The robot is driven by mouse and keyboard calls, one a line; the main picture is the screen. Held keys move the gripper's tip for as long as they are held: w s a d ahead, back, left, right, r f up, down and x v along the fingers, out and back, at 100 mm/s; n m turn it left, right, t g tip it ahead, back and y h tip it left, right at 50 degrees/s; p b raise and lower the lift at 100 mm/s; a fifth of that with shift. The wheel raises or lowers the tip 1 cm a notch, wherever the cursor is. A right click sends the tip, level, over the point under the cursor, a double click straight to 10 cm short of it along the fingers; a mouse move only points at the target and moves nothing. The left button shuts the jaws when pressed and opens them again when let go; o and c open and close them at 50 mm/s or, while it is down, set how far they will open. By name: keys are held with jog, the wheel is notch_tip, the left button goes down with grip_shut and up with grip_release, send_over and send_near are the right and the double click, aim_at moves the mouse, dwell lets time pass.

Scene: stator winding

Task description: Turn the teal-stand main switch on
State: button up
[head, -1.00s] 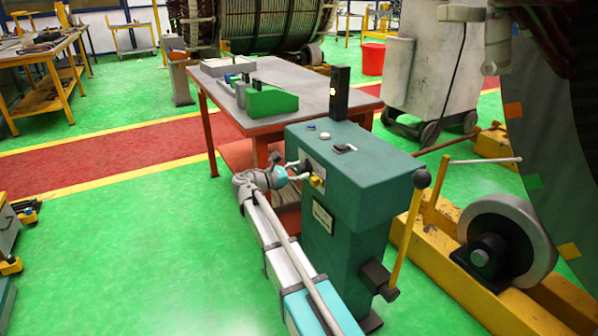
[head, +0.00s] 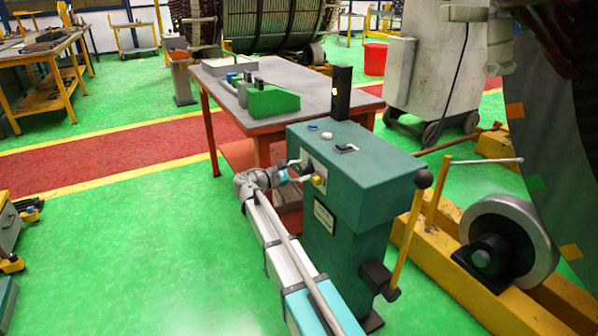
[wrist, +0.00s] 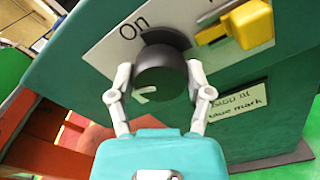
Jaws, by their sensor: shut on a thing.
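The teal stand (head: 372,172) stands in the middle of the head view, with a pale switch plate on its side. In the wrist view the main switch is a round dark knob (wrist: 162,80) on the white plate (wrist: 90,52), which reads "On" at its upper left. A white mark shows at the knob's lower left. My gripper (wrist: 158,72) is shut on the knob, one finger on each side. In the head view my gripper (head: 291,170) reaches the plate from the left, and the knob is partly hidden there.
A yellow part (wrist: 240,25) sits on the plate right of the knob. A grey-topped table (head: 330,97) with a green block (head: 273,101) stands behind the stand. A black-knobbed lever (head: 408,230) and a yellow frame (head: 455,275) are at right.

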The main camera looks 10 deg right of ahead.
jog(key=m, duration=0.7)
jog(key=shift+s+d, duration=0.15)
jog(key=shift+d, duration=0.05)
jog(key=m, duration=0.7)
jog(key=shift+f, duration=0.1)
jog(key=o, duration=1.1)
jog(key=shift+o, duration=0.2)
jog(key=shift+a, duration=0.15)
jog(key=shift+s+a, duration=0.1)
jog(key=shift+a, duration=0.6)
jog(key=v, duration=1)
jog(key=shift+a, duration=0.2)
